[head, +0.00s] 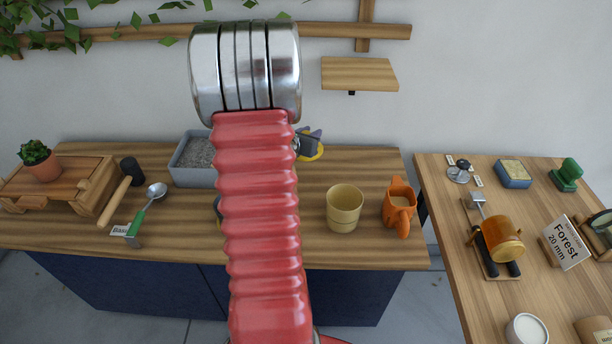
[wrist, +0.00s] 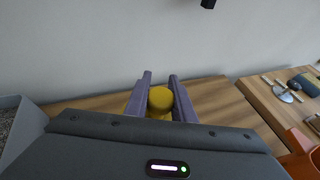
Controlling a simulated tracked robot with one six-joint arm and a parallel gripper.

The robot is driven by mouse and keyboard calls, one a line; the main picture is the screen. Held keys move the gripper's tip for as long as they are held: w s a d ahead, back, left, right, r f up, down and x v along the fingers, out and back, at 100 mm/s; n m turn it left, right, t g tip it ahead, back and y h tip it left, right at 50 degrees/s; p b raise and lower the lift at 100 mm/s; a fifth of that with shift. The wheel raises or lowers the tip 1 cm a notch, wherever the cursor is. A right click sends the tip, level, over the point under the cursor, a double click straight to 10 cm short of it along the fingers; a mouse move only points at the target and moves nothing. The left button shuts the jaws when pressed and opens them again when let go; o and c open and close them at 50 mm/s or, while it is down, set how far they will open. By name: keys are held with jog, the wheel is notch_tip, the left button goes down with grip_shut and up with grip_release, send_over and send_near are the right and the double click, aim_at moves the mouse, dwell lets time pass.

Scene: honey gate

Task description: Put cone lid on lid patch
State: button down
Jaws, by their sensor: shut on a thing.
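The cone lid shows in the wrist view as a yellow piece with a rounded knob (wrist: 160,100) between my two purple fingers. My gripper (wrist: 160,90) is shut on this knob. In the head view my gripper (head: 314,136) shows only partly, behind my red arm, over the back of the left bench. The lid's yellow rim (head: 314,154) shows just below the fingers there. I cannot tell whether the lid touches the bench. I cannot make out the lid patch in either view; my arm hides part of the bench.
A grey tray (head: 189,178) of granules stands left of my arm. A wall shelf (head: 360,74) is above. A gap separates the two benches.

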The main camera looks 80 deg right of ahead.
jog(key=shift+f, duration=0.1)
jog(key=shift+f, duration=2.85)
jog(key=shift+f, duration=0.1)
jog(key=shift+f, duration=2)
jog(key=shift+f, duration=0.1)
jog(key=c, duration=1.5)
grip_release()
